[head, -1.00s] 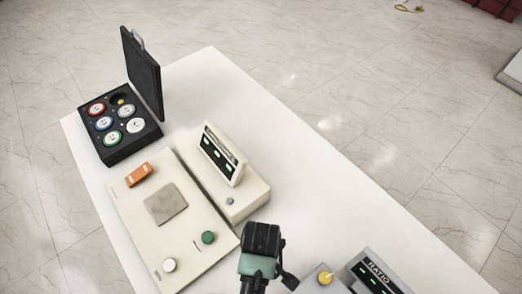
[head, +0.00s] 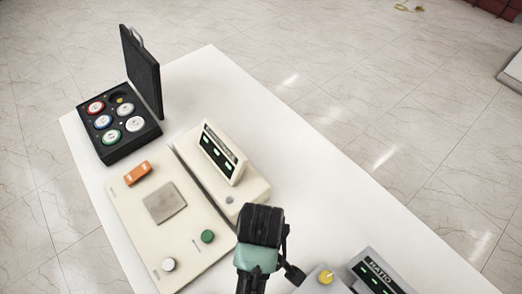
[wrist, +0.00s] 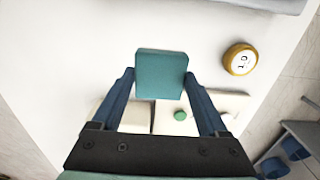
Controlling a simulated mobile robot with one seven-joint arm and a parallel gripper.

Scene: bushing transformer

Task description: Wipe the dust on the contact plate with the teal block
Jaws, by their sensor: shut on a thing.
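The contact plate (head: 163,202) is a grey-brown square set in the cream panel (head: 133,213) in the head view. Its surface looks dull, and I cannot make out separate dust. My gripper (head: 261,226) is above the table, to the lower right of the plate and apart from it. In the wrist view my gripper (wrist: 160,88) is shut on the teal block (wrist: 160,65), held between the two blue fingers. In the head view the fingers and block cannot be made out behind the black hand. In the wrist view the block covers part of the cream panel.
The panel bears an orange switch (head: 138,173), a white knob (head: 168,264) and a green knob (head: 207,236). A display unit (head: 222,155) stands beside it. An open black case (head: 125,150) holds several round caps. A RATIO unit (head: 372,275) is at lower right. A gold-rimmed disc (wrist: 240,59) shows in the wrist view.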

